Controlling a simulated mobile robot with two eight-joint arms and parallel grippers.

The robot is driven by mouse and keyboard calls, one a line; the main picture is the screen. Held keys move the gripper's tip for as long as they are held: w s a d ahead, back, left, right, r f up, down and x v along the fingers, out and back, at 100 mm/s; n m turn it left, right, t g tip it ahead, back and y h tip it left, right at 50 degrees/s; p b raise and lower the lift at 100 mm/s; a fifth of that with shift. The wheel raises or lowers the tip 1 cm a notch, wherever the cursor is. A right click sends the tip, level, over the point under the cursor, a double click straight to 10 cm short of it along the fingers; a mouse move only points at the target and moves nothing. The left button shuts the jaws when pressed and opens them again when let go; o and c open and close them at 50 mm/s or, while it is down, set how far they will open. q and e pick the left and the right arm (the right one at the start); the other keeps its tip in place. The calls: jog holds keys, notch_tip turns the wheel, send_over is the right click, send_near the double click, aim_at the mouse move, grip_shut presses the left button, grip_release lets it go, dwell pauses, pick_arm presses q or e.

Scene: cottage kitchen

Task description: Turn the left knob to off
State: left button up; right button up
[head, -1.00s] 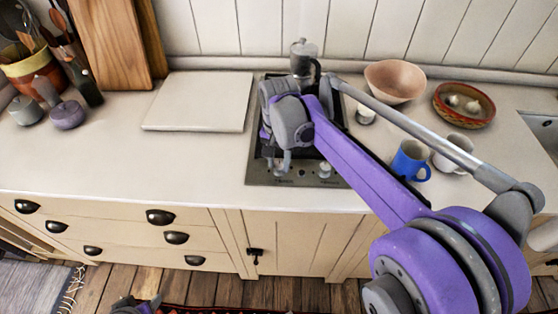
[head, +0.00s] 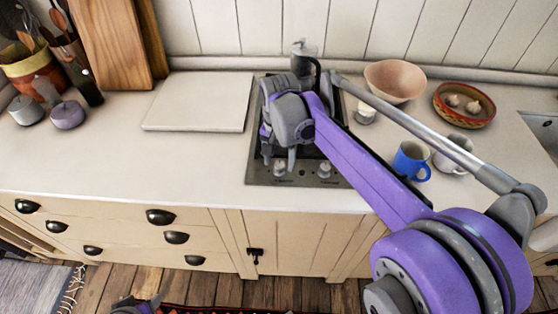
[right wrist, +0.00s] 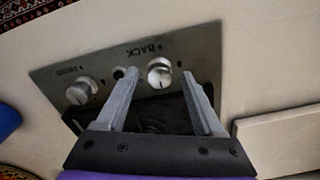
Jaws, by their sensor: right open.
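The left knob (head: 280,168) is a small silver knob on the front strip of the steel hob (head: 310,178). In the right wrist view this knob (right wrist: 159,72) is beside the word BACK. My right gripper (head: 279,157) is open over the hob's front left. In the right wrist view its two fingers (right wrist: 160,76) lie on either side of the left knob; I cannot tell whether they touch it. The right knob (head: 325,170) also shows in the right wrist view (right wrist: 80,91). A small part of my left arm's end (head: 136,304) shows at the bottom edge; its jaws are unclear.
A pale board (head: 198,101) lies left of the hob. A blue mug (head: 411,161), a white cup (head: 454,155), a pink bowl (head: 395,82) and a patterned bowl (head: 464,112) are to the right. The front left counter is clear.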

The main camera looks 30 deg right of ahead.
aim_at(279, 165)
pick_arm(q)
jog(key=shift+w+r+p, duration=0.1)
jog(key=shift+r+p, duration=0.25)
jog(key=shift+r, duration=0.1)
pick_arm(e)
notch_tip(279, 165, up, 10)
dwell(0.4)
